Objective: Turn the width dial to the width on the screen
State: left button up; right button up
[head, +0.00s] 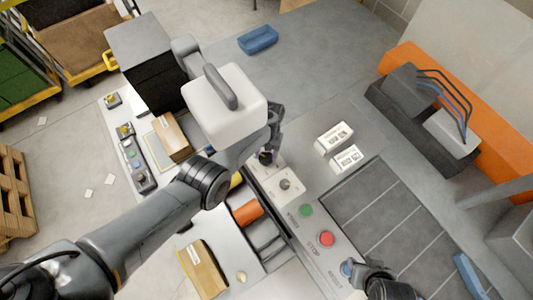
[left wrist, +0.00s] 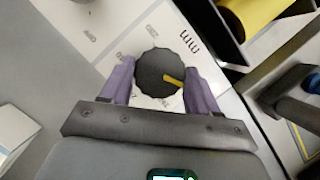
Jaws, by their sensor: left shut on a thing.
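The width dial (left wrist: 160,76) is a black scalloped knob with a yellow pointer mark, on a white plate marked "mm" in the left wrist view. The pointer aims right and slightly down there; the small scale numbers are hard to read. My left gripper (left wrist: 160,85) has its purple fingers on both sides of the knob and is shut on it. In the head view my left gripper (head: 266,153) is at the panel's upper end, mostly covering the dial. My right gripper (head: 368,276) is at the bottom edge; its jaws are unclear. I cannot make out a width reading on a screen.
The panel carries a second knob plate (head: 285,186), a green button (head: 306,210), a red button (head: 327,238) and a blue button (head: 347,268). Cardboard boxes (head: 204,268) and an orange roller (head: 247,213) are left.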

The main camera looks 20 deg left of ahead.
pick_arm(q)
jog(key=shift+n, duration=0.7)
jog(key=shift+a, duration=0.1)
jog(key=o, duration=1)
jog(key=shift+o, duration=0.2)
jog(key=shift+w+r, duration=0.15)
jog(key=shift+r, duration=0.1)
jog(key=p+v, duration=0.1)
jog(key=v, duration=0.6)
jog(key=shift+a, duration=0.15)
